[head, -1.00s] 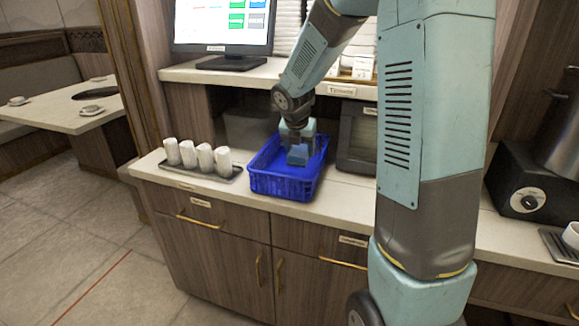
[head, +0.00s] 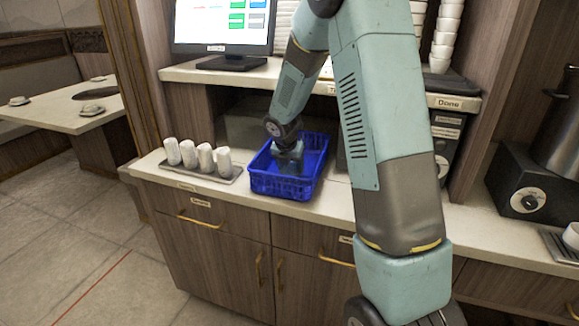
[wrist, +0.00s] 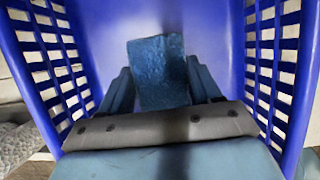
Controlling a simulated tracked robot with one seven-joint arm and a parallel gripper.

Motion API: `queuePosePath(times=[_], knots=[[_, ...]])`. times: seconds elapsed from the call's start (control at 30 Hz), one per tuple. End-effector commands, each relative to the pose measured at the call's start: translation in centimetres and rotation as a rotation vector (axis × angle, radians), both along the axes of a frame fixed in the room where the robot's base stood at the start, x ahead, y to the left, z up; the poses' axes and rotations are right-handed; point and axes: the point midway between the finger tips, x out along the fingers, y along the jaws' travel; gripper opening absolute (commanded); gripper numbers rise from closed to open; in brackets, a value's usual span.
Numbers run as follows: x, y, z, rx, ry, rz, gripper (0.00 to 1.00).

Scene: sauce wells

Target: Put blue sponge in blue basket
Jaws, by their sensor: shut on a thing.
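The blue basket (head: 262,186) stands on the counter, with slotted side walls that also show in the wrist view (wrist: 277,50). My gripper (head: 290,163) is down inside the basket, between its walls. In the wrist view my gripper (wrist: 160,88) is shut on the blue sponge (wrist: 158,62), a rough-textured block between the two fingers. The sponge is low in the basket; I cannot tell whether it touches the floor. In the head view the sponge is mostly hidden by the gripper and the basket wall.
A tray (head: 234,177) with several white rolled towels stands left of the basket. A shelf (head: 210,75) with a monitor (head: 224,24) is above and behind. A dark appliance is partly hidden behind my arm. The counter front edge is close to the basket.

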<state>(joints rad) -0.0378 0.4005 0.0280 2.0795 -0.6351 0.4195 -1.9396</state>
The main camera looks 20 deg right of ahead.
Motion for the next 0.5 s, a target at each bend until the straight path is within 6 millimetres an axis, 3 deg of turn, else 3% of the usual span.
queuePosePath(times=[0.27,0.3,0.5], knots=[[0.0,0.01,-0.11,0.001,-0.001,0.0,0.25],[-0.01,0.02,-0.17,0.001,-0.001,0.0,0.64],[-0.01,0.02,-0.14,0.001,-0.001,0.0,0.83]])
